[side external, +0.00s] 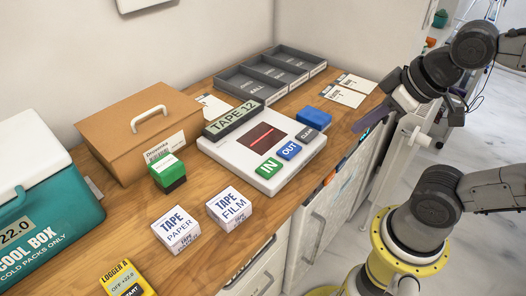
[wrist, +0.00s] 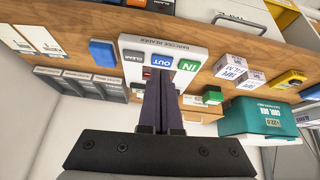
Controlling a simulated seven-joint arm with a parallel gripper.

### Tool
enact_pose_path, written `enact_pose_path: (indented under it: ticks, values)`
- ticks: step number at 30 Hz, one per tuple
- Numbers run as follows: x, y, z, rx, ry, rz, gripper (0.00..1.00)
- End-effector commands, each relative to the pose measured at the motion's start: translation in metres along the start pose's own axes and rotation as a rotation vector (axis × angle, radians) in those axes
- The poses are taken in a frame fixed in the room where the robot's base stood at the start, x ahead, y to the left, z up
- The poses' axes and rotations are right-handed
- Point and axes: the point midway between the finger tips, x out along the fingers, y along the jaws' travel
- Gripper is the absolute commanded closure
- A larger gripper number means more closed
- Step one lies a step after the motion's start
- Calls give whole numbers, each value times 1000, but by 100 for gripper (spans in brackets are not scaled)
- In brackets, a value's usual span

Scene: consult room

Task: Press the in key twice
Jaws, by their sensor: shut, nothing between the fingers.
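The green IN key (side external: 268,168) sits at the front left of the white barcode reader (side external: 236,158), beside the blue OUT key (side external: 289,150) and the dark CLEAR key (side external: 307,135). In the wrist view the IN key (wrist: 188,65) also shows, upside down. My gripper (side external: 362,128) is shut and empty, in the air to the right of the reader, apart from the keys. In the wrist view its dark fingers (wrist: 162,105) hide part of the reader.
Two tape boxes (side external: 176,229) (side external: 229,208) stand in front of the reader. A green block (side external: 167,170), brown case (side external: 140,132), teal cool box (side external: 45,220) and yellow logger (side external: 126,280) lie left. A blue block (side external: 314,117) and grey tray (side external: 262,80) lie behind.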

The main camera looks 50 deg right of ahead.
Motion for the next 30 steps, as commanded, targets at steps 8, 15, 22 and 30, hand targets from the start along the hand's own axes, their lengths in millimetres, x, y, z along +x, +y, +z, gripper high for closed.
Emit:
enact_pose_path:
  ticks: [8,15,22,30]
  values:
    - [22,-1,-87,-417,216,66,100]
    - [61,-39,-128,-732,315,52,100]
    - [92,-70,-122,-848,298,-3,100]
    - [95,-78,-117,-865,291,-21,100]
